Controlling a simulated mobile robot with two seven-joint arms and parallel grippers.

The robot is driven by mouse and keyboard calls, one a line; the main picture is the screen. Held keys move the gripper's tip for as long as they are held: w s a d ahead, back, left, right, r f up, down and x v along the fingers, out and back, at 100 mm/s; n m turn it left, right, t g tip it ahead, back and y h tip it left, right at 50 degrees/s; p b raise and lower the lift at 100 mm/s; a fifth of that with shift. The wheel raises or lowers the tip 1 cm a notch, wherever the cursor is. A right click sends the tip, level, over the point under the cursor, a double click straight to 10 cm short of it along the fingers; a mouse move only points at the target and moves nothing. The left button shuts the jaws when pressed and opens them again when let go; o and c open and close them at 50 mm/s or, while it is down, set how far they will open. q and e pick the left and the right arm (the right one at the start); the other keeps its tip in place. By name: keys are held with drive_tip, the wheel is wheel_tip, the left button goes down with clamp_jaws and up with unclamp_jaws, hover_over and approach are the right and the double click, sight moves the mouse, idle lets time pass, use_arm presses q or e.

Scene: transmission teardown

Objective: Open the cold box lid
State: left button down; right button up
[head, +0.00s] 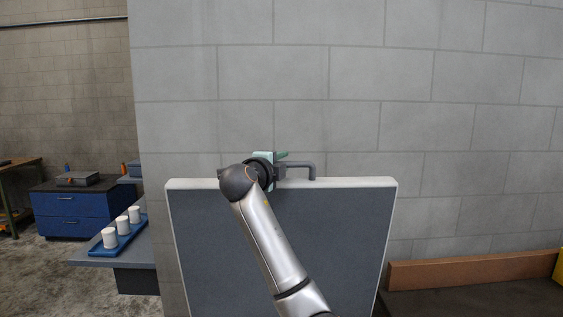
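The cold box lid (340,240) stands upright in the middle of the head view, a grey panel with a pale rim. A dark grey bar handle (313,170) rises at its top edge. My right gripper (280,163) is at the left end of this handle, with green parts showing beside it. My own wrist hides much of the gripper, so I cannot tell whether its fingers are closed around the handle. My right forearm crosses in front of the panel. The box body is not visible. My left gripper is out of view.
A block wall stands close behind the lid. At left, a grey table (108,259) holds a blue tray (123,240) with white cups. A blue drawer cabinet (75,213) is farther back. A brown ledge (470,268) lies at right.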

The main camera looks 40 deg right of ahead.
clamp_jaws()
drive_tip(key=shift+f, duration=0.1)
idle(1.2)
